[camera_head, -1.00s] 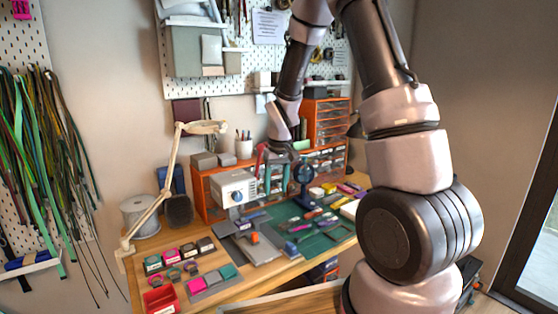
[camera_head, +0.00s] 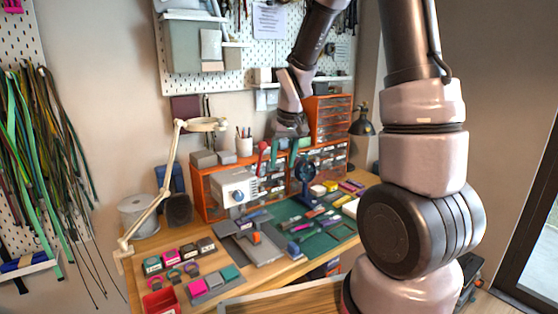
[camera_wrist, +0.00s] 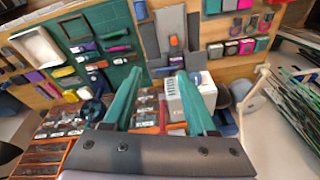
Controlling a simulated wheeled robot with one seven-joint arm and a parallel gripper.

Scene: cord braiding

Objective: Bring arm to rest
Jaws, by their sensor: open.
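My gripper (camera_head: 281,155) hangs in the air over the back of the workbench (camera_head: 290,268), fingers pointing down. Its two teal fingers stand apart with nothing between them in the wrist view (camera_wrist: 158,75). The white machine with a blue knob (camera_head: 234,188) stands below and left of it in the head view. The orange drawer cabinet (camera_head: 327,120) is behind and to the right of it. My arm covers part of the right side of the head view.
A cream desk lamp (camera_head: 168,180) arches over the left of the bench. A black lamp (camera_head: 362,122) stands behind at right. A green mat (camera_head: 318,243) carries several small tools. Cords (camera_head: 40,150) hang on the left wall. Open air surrounds the gripper's left side.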

